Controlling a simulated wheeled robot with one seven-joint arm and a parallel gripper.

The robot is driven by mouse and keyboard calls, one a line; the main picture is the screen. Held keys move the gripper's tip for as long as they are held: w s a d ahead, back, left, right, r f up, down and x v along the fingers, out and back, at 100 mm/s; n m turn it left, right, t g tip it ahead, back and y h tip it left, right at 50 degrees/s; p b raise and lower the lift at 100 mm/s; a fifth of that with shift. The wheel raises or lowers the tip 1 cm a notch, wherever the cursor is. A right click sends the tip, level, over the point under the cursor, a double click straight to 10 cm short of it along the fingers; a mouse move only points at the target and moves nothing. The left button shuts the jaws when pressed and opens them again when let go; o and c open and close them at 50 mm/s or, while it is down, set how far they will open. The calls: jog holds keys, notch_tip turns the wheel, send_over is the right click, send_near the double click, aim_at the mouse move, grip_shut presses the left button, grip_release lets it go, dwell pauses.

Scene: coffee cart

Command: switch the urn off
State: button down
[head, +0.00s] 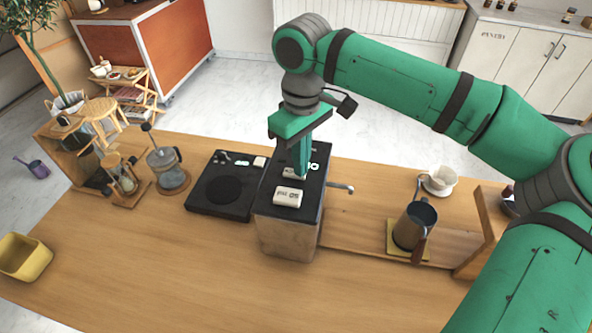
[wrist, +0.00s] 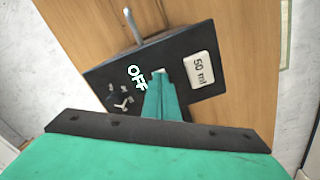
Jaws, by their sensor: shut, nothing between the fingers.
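The urn (head: 285,235) is a box with wooden-looking sides, a black top and a metal tap on its right side. In the wrist view its black top (wrist: 105,75) shows the lit word OFF (wrist: 137,77). My gripper (head: 301,174) points down at the urn's top, its fingers shut and empty. In the wrist view the fingertips (wrist: 160,84) are right at a small pale switch piece (wrist: 158,71), mostly hidden behind them. I cannot tell whether they touch it. A white block marked 50 ml (head: 288,197) lies beside them on the top.
A black scale-like plate (head: 224,188) stands left of the urn. A French press (head: 166,165) and a yellow bin (head: 22,258) are further left. A metal jug (head: 414,225) and a white cup (head: 440,180) stand to the right. The front counter is clear.

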notch_tip(320, 180, up, 7)
dwell(1.0)
jog(key=shift+f, duration=0.1)
